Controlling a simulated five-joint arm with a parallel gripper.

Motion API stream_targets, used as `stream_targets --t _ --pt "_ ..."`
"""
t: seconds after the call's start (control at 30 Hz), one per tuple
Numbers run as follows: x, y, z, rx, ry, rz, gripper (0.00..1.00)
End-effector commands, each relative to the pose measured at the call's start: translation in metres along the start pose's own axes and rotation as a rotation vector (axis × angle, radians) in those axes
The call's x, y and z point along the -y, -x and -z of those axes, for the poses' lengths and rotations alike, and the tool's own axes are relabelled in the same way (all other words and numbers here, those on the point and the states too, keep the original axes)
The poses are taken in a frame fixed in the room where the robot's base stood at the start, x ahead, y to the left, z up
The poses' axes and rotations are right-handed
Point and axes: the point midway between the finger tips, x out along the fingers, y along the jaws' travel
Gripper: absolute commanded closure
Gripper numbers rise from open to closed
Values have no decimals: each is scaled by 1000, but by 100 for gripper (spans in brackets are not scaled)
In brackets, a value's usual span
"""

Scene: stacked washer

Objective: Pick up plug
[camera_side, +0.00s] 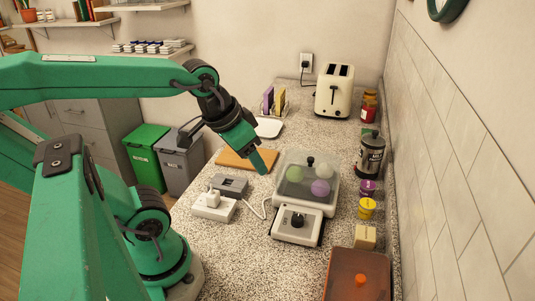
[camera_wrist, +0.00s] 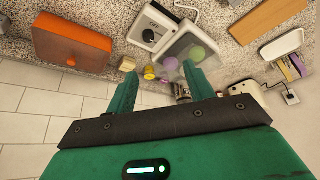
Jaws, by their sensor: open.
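A white plug (camera_side: 212,198) stands upright in a white socket block (camera_side: 214,208) on the speckled counter, left of the steamer. A white cord curves from near the block toward the steamer's base. My gripper (camera_side: 264,161) is open and empty in the air, above and to the right of the plug in the side view, apart from it. In the wrist view my two gripper fingers (camera_wrist: 162,84) are spread with nothing held between them. The plug and block do not show in the wrist view. Another, dark plug (camera_side: 304,65) sits in the wall outlet behind the toaster.
A steamer (camera_side: 293,226) with a clear lid and coloured balls stands right of the block. A grey box (camera_side: 230,185) sits just behind the block. Jars, a toaster (camera_side: 333,95), a cutting board (camera_side: 238,161) and an orange-brown box (camera_side: 358,258) line the counter.

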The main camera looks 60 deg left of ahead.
Motion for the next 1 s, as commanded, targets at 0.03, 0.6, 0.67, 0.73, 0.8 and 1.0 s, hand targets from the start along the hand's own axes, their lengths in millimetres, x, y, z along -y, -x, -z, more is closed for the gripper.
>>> stream_targets --t 0.03,0.6,0.67,0.73,0.8,1.0 --pt "7 -6 -1 22 30 13 47" --pt "118 -77 -50 319 502 145 47" --pt "128 -82 -58 346 551 151 47" --pt "137 -88 -68 374 602 156 47" --pt "144 -92 -77 396 643 159 47" --pt "154 -97 -89 427 702 162 47"
